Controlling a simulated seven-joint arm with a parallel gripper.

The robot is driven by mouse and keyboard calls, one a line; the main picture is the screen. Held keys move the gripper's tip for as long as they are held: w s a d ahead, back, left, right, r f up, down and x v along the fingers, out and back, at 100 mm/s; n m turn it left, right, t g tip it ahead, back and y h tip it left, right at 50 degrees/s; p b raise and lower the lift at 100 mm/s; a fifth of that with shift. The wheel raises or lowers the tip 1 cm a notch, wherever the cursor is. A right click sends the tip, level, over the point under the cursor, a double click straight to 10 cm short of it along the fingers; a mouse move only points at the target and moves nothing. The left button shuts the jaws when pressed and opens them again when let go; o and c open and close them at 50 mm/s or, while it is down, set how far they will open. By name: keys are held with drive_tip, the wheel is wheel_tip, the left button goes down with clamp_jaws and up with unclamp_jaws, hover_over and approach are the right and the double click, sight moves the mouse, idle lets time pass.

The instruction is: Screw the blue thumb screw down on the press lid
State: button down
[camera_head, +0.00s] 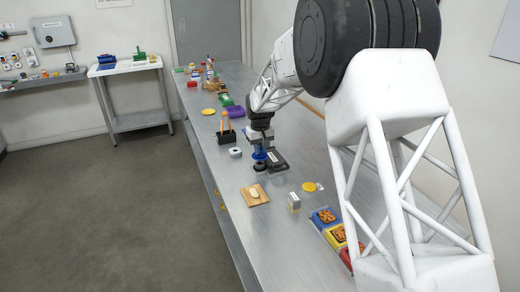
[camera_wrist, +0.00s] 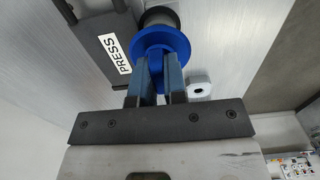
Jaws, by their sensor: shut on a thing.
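My gripper (camera_wrist: 156,80) is shut on the upright fin of the blue thumb screw (camera_wrist: 160,48), one finger on each side. The screw's wide round blue flange shows just beyond the fingertips. A dark grey round part (camera_wrist: 160,16) sits beyond the flange and is partly hidden by it; I cannot tell whether the two touch. In the head view the blue screw (camera_head: 259,155) is under my gripper, above a dark round part (camera_head: 260,167). The dark press base (camera_wrist: 97,32), with a white PRESS label, lies beside them.
A small white block with a dark round top (camera_wrist: 199,89) stands near the press. A wooden board (camera_head: 254,199) with a pale piece lies nearer. Coloured trays (camera_head: 323,217) stand along the right. A black holder (camera_head: 226,136) stands behind. The table's left strip is mostly clear.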

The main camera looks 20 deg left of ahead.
drive_tip(key=shift+f, duration=1.65)
drive_tip(key=c, duration=1.1)
unclamp_jaws()
drive_tip(key=shift+r, duration=0.1)
drive_tip(key=shift+r, duration=3.8)
